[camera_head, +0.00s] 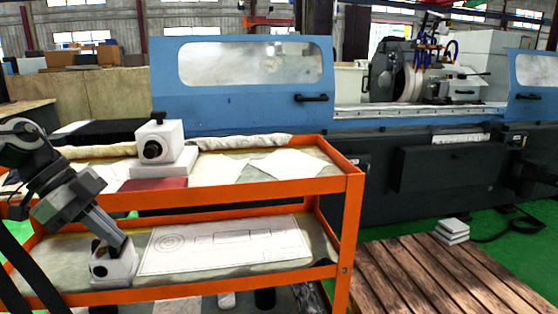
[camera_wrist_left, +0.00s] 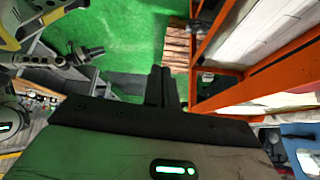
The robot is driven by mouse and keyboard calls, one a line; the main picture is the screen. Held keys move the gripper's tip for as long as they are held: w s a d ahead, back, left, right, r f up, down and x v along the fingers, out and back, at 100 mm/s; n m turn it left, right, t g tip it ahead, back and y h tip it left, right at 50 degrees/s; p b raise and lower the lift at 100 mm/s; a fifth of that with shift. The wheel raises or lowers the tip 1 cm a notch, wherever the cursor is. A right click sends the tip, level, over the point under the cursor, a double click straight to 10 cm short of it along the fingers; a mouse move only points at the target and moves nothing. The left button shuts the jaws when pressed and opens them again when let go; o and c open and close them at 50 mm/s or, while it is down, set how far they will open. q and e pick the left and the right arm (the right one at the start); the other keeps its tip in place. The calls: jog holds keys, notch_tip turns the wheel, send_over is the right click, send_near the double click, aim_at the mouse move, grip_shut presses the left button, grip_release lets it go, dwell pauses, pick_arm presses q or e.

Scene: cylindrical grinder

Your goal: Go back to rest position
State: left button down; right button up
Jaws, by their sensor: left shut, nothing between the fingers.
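My left gripper (camera_head: 122,243) comes in from the left in the head view, pointing down and to the right. Its fingers are shut together with nothing between them. In the wrist view the closed dark fingers (camera_wrist_left: 160,82) have green floor beyond them and the orange cart to their right. In the head view the fingertips overlap a white block (camera_head: 112,268) with a dark round part at the cart's lower shelf, hiding part of it. The wrist view shows no block at the tips. I do not see my right gripper clearly in either view.
The orange cart (camera_head: 350,200) stands close in front. Its upper shelf holds a white block with a black knob (camera_head: 160,143); its lower shelf holds a drawing sheet (camera_head: 225,243). The blue grinder (camera_head: 240,110) stands behind. A wooden pallet (camera_head: 440,275) lies at right on green floor.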

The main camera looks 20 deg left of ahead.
pick_arm(q)
jog(key=w+d+f+n+t+h, duration=0.1)
jog(key=d+f+n+t+h, duration=0.4)
jog(key=d+f, duration=1.05)
jog(key=s+d+f+n+t+y, duration=0.1)
jog(key=s+d+f+n+y, duration=0.2)
jog(key=f, duration=0.5)
jog(key=s+d+f+n+t+y, duration=0.2)
jog(key=s+d+f+n+y, duration=0.1)
jog(key=s+d+f+y, duration=0.2)
jog(key=s+d+f, duration=0.2)
jog(key=d, duration=0.1)
jog(key=shift+s+f, duration=0.25)
jog(key=shift+f, duration=0.1)
